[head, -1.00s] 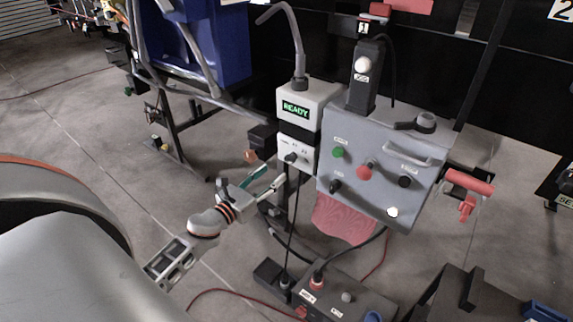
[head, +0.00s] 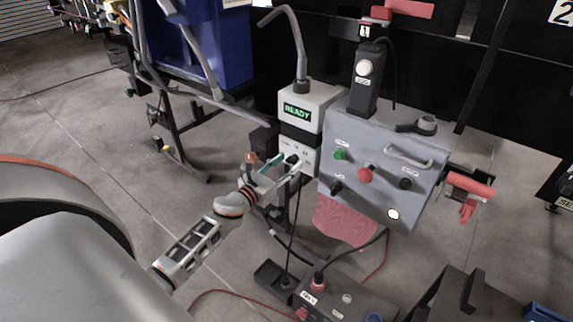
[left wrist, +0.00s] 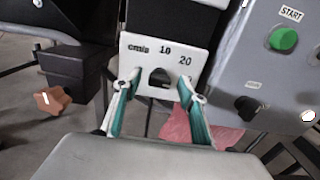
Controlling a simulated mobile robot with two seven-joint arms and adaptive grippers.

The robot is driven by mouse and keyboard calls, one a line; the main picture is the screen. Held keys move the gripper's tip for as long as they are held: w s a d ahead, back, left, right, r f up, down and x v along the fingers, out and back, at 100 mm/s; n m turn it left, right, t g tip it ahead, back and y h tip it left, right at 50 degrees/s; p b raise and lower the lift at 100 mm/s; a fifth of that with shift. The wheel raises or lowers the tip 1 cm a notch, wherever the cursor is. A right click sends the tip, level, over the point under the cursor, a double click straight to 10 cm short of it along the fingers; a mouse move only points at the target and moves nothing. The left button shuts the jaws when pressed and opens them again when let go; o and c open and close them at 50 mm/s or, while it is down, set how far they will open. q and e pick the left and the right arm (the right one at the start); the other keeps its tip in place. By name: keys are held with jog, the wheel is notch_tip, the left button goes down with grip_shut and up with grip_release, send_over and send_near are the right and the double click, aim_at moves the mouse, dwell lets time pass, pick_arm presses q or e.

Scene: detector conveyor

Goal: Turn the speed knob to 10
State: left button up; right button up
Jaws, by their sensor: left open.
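The speed knob (head: 291,159) is a small black knob on the white lower panel (left wrist: 144,46) of the READY box. In the left wrist view the knob (left wrist: 160,77) sits below the printed marks "cm/s", "10" and "20"; which mark it points to I cannot tell. My left gripper (head: 286,166) is open in front of the panel. Its two teal-lined fingers, also in the left wrist view (left wrist: 160,86), stand on either side of the knob. Whether they touch it I cannot tell. My right gripper is in no view.
The grey control box (head: 365,198) with the green START button (left wrist: 284,39) and a red button (head: 365,175) stands close on the right. An orange knob (left wrist: 54,101) on a dark block is at the left. A black cable hangs below the panel.

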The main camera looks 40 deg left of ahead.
pick_arm(q)
jog(key=c, duration=1.1)
